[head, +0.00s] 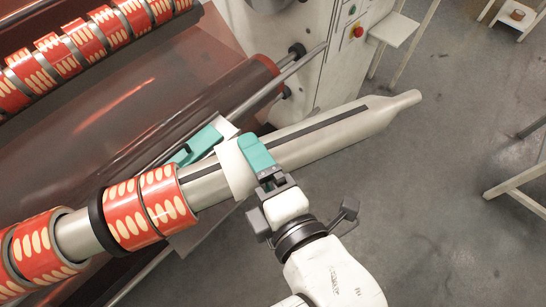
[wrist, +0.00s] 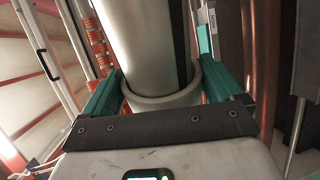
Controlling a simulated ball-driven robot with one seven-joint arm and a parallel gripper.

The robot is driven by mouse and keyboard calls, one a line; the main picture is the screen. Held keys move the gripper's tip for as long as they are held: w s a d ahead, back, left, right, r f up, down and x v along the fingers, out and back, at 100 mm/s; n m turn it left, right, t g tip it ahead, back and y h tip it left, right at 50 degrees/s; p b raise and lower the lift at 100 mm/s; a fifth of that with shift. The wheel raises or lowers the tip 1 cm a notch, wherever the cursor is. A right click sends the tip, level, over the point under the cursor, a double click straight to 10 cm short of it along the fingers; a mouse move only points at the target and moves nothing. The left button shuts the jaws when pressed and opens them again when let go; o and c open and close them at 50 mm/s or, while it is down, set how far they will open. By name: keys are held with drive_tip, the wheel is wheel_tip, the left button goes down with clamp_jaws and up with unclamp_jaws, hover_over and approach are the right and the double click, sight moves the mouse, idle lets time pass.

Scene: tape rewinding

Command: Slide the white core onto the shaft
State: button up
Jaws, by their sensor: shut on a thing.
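The shaft (head: 330,130) is a long grey metal bar with a dark strip along it and a narrowed free tip at the right. The white core (head: 233,168) is a short ring around the shaft, between the red rolls and the tip. My gripper (head: 222,147) is shut on the core, with a green finger on each side of it. In the wrist view the core (wrist: 163,101) shows as a pale ring around the shaft (wrist: 140,45), between the green fingers (wrist: 160,92). The core's far side is hidden by the shaft.
Red rolls with cream ovals (head: 165,198) and a black ring (head: 104,218) sit on the shaft at the left. A second shaft with red rolls (head: 65,55) lies at the upper left. The machine (head: 290,45) stands behind. Open floor (head: 440,170) lies at the right.

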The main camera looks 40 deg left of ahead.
sight(225, 197)
drive_tip(key=shift+s+a+p, duration=0.1)
drive_tip(key=shift+s+a, duration=0.25)
drive_tip(key=shift+s, duration=0.4)
drive_tip(key=shift+s+a+p, duration=0.15)
drive_tip(key=shift+s+a, duration=0.15)
drive_tip(key=shift+s, duration=0.4)
drive_tip(key=shift+s+a+p, duration=0.1)
drive_tip(key=shift+s+a, duration=0.25)
drive_tip(key=shift+s, duration=0.4)
drive_tip(key=shift+s, duration=0.15)
drive_tip(key=shift+s+a, duration=0.25)
drive_tip(key=shift+s, duration=0.15)
drive_tip(key=o, duration=0.7)
drive_tip(key=shift+f, duration=0.1)
drive_tip(key=p+v, duration=0.7)
drive_tip(key=v, duration=0.4)
drive_tip(key=shift+p, duration=0.3)
